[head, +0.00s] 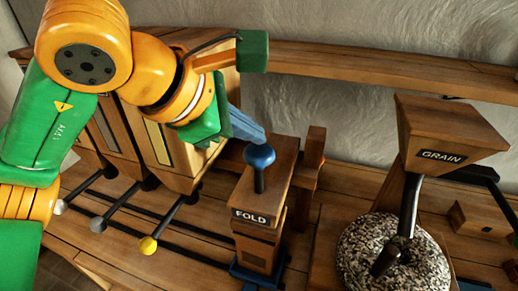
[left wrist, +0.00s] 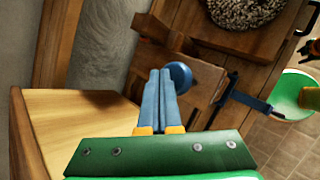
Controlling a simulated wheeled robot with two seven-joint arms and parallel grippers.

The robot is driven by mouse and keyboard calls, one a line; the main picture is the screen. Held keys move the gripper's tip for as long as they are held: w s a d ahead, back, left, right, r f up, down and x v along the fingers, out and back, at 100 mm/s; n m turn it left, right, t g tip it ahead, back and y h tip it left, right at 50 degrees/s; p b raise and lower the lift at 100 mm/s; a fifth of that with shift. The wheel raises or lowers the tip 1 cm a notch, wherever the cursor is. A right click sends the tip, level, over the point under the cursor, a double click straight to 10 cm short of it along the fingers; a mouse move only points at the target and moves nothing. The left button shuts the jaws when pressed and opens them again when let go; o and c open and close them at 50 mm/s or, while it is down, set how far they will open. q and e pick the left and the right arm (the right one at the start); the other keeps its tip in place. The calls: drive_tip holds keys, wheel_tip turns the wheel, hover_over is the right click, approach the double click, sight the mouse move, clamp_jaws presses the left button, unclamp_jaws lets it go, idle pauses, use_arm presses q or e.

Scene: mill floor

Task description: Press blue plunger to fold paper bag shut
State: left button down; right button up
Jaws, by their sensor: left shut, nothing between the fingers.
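The blue plunger (head: 259,156) is a round knob on a dark rod, standing up from the top of a wooden post labelled FOLD (head: 262,215). My left gripper (head: 262,139) is shut and empty, its blue fingers slanting down to just above and behind the knob. In the left wrist view the shut fingers (left wrist: 160,73) lie side by side, with the plunger knob (left wrist: 180,76) just right of their tips. I cannot tell whether they touch it. I cannot make out a paper bag.
Wooden hoppers (head: 165,140) with levers ending in white, grey and yellow knobs (head: 148,245) stand left of the post. At right are a GRAIN hopper (head: 440,140) and a speckled round millstone (head: 360,250). A wooden beam (head: 390,70) runs along the wall behind.

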sight(251, 154)
use_arm(q)
drive_tip(key=shift+f+b, duration=1.95)
drive_tip(key=shift+f, duration=0.3)
idle(1.6)
drive_tip(key=shift+r, duration=0.15)
drive_tip(key=shift+r+p, duration=2.2)
drive_tip(key=shift+r, duration=0.2)
drive_tip(key=shift+r, duration=0.1)
wheel_tip(251, 154, up, 5)
drive_tip(key=p, duration=0.4)
drive_tip(key=shift+p, duration=0.35)
